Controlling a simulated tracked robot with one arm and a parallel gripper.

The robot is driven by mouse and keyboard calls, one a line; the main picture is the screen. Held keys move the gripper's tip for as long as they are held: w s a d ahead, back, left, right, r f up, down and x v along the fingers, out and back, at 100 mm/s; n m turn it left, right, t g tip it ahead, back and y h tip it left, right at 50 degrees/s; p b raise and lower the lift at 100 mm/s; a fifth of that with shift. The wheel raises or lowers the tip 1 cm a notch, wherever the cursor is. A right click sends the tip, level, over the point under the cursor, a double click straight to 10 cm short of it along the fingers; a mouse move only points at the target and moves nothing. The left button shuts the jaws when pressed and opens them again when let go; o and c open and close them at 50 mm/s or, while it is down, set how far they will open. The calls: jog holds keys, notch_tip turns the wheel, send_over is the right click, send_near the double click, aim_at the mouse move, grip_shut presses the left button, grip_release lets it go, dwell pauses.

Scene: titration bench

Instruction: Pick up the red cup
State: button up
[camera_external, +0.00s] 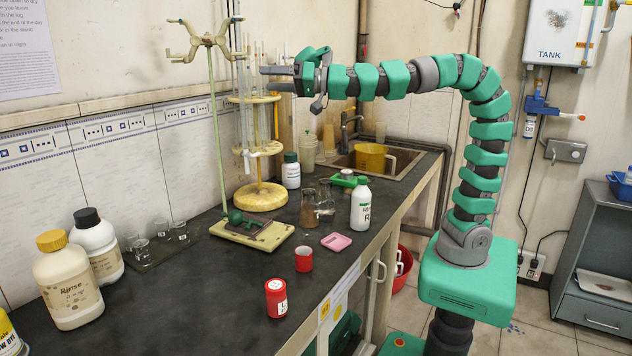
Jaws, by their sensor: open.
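A small red cup (304,262) stands upright on the dark bench top (200,305), near its front edge. A second red container (276,299) with a white label stands nearer the camera, to the lower left of the cup. My gripper (266,79) is open, with its jaws pointing left. It is high above the bench, well above the red cup and apart from it. No object shows between the jaws. The tips are close in the picture to the glass tubes of the rack behind; I cannot tell the depth between them.
A round tiered rack (260,197) with tall glass tubes and a clamp stand (218,140) rise near the gripper. Brown glassware (309,210), a white bottle (360,207) and a pink dish (336,242) stand behind the cup. Large bottles (68,282) are at left. Bench is clear left of the cup.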

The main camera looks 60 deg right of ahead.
jog(key=s+a+f+m+g+h+b, duration=0.1)
jog(key=s+a+f+h+b, duration=0.15)
jog(key=f, duration=0.55)
jog(key=s+a+f+h+b, duration=0.1)
jog(key=s+a+f, duration=0.2)
jog(key=f, duration=0.6)
jog(key=s+a+f+m+g+h+b, duration=0.1)
jog(key=s+a+f, duration=0.2)
jog(key=f, duration=0.5)
jog(key=n+h+b, duration=0.2)
jog(key=h+b, duration=0.2)
jog(key=h, duration=0.1)
send_near(298, 252)
jog(key=w, duration=0.1)
jog(key=w+b, duration=0.2)
jog(key=w, duration=0.1)
jog(key=shift+d+f+g, duration=0.25)
jog(key=shift+d+g, duration=0.05)
jog(key=shift+g, duration=0.1)
jog(key=shift+f+b+x, duration=0.25)
jog(key=shift+b+x, duration=1.1)
jog(key=shift+x, duration=0.75)
jog(key=shift+w+a+f, duration=0.15)
jog(key=shift+w, duration=0.35)
